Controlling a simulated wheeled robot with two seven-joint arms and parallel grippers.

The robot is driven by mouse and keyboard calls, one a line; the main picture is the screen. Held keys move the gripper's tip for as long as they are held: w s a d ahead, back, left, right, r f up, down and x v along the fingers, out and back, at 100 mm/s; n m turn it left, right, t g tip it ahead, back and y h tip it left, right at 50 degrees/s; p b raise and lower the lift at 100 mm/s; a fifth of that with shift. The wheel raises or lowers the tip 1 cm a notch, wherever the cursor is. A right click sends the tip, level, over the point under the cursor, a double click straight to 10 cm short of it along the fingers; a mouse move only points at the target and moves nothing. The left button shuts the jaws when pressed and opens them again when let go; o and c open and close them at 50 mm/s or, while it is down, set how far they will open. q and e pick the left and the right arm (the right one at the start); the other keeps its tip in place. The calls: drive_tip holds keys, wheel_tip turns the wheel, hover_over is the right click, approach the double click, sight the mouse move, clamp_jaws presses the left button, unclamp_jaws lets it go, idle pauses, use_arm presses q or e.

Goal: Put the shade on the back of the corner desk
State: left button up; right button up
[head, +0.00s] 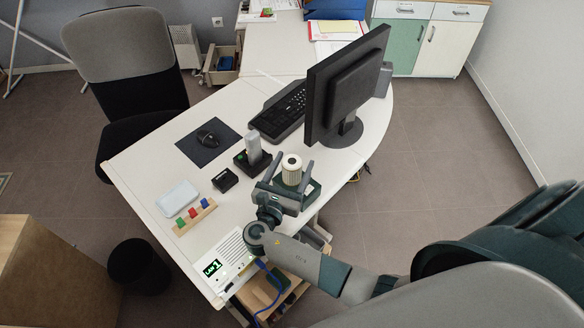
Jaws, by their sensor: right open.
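The likely shade is a small cream, ribbed, round piece (292,167) with a dark hole in its top. It stands upright on or in a dark green base at the right edge of the white corner desk (150,165). My right gripper (293,164) is open, with one finger on each side of the cream piece. I cannot tell whether the fingers touch it. The gripper hides part of the green base. My left gripper is not in view.
A monitor (345,85) and keyboard (280,110) stand beyond the shade. A black dock with a grey upright device (253,148), a small black box (225,180) and a mouse on a dark mat (190,153) are left. Papers and a blue tray (335,9) lie farther back.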

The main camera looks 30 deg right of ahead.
sight(295, 155)
drive_tip(key=shift+w+d+p, duration=0.3)
drive_tip(key=shift+w+p, duration=0.05)
drive_tip(key=shift+w, duration=0.1)
drive_tip(key=p+x, duration=0.1)
drive_tip(key=x, duration=0.1)
drive_tip(key=shift+w+d+f, duration=0.1)
drive_tip(key=shift+w+d, duration=0.05)
drive_tip(key=shift+w, duration=0.3)
drive_tip(key=shift+w+d+f+p, duration=0.15)
drive_tip(key=shift+w+d+p, duration=0.15)
drive_tip(key=shift+w+d, duration=0.2)
drive_tip(key=c, duration=1.2)
